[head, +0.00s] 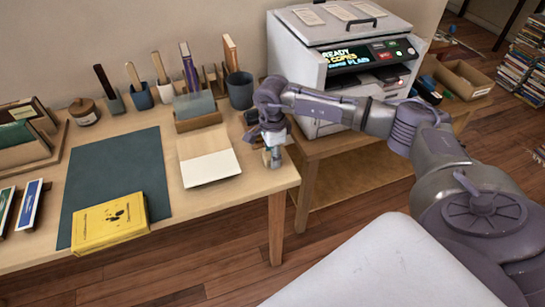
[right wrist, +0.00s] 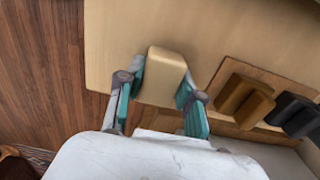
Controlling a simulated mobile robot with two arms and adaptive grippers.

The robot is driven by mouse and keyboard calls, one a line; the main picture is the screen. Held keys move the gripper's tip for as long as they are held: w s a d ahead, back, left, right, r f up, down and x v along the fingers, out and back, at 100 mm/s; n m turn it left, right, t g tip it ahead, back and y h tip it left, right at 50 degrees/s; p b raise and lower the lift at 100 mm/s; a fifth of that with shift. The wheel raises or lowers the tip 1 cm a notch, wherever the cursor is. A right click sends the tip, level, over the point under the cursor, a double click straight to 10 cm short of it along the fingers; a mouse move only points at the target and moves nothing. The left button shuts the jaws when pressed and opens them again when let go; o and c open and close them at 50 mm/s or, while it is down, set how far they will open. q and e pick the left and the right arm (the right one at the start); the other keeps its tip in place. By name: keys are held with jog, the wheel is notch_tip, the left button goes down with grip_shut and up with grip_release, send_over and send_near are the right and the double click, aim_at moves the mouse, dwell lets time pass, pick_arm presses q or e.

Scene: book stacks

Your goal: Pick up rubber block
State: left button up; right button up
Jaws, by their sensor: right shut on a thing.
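The rubber block, a pale beige block with rounded edges (right wrist: 161,72), is between the two teal-lined fingers of my right gripper (right wrist: 158,90) in the right wrist view. The gripper is shut on it, one finger along each side. In the head view my right gripper (head: 273,150) points down at the right end of the wooden desk (head: 225,200), near its edge. The block is mostly hidden by the fingers there. I cannot tell whether it touches the desk or is just above it. My left gripper is not in view.
A wooden tray with a brown block (right wrist: 243,100) and a dark block (right wrist: 292,112) lies beside the gripper. A printer (head: 345,60) stands close to my right arm.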

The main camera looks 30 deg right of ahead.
jog(key=shift+r, duration=0.15)
notch_tip(320, 180, up, 4)
jog(key=shift+w+b, duration=0.1)
jog(key=shift+b, duration=0.2)
jog(key=s+d+r+b, duration=0.1)
jog(key=s+d+r, duration=0.3)
jog(key=s, duration=0.7)
notch_tip(320, 180, up, 3)
jog(key=shift+f, duration=0.1)
